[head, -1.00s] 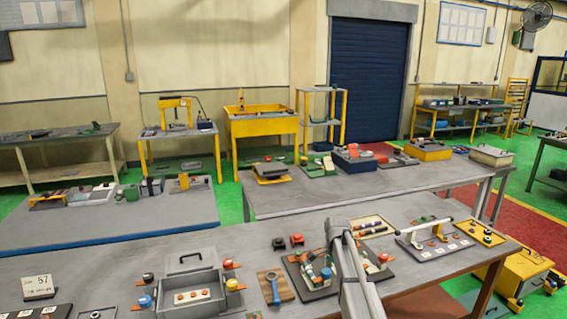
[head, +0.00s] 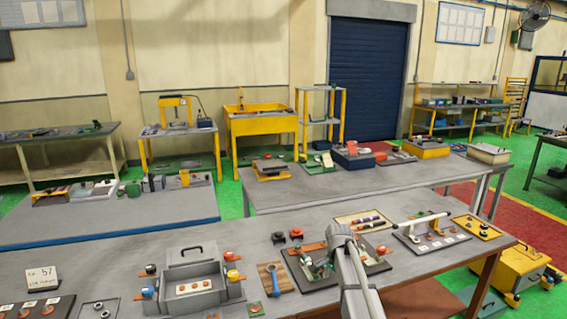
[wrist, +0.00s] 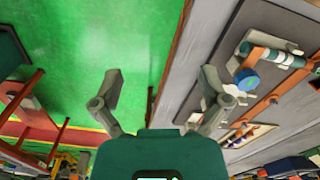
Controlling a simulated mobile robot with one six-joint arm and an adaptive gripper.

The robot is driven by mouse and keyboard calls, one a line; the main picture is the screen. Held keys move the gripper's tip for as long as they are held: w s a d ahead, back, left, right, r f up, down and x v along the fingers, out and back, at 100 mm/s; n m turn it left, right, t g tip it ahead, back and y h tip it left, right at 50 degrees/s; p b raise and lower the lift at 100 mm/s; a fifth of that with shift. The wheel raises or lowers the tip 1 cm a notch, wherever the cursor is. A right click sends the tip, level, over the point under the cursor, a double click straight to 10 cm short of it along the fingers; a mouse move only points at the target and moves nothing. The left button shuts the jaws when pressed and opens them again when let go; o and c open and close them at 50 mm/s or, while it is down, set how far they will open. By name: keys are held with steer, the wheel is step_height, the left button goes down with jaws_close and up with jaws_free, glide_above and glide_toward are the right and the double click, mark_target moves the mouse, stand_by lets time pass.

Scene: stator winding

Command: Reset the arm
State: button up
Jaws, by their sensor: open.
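My gripper (wrist: 161,85) shows in the wrist view with its two grey fingers spread wide apart and nothing between them. Its fingers are over the green floor on the left and the grey table edge on the right. In the head view my arm rises at the lower middle, in front of the dark board (head: 378,266) on the near table; it hides part of that board. The gripper's fingers cannot be made out in the head view. In the wrist view a dark board with a green-and-white cylinder (wrist: 275,57) and a blue-capped part (wrist: 246,79) lies right of the fingers.
The near table (head: 130,248) holds a grey lidded box (head: 190,302), a blue wrench (head: 275,281), a white card (head: 42,278) and a fixture with a white bar (head: 421,217). A second table (head: 400,184) stands behind. A yellow cart (head: 512,268) is at the right.

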steer(key=s+f+n+b, duration=0.4)
steer(key=s+n, duration=0.1)
steer(key=s, duration=0.7)
steer(key=s+f+n+b, duration=0.4)
steer(key=s+n, duration=0.2)
steer(key=s, duration=0.6)
steer(key=shift+s+a+f, duration=0.15)
steer(key=shift+s+f, duration=0.1)
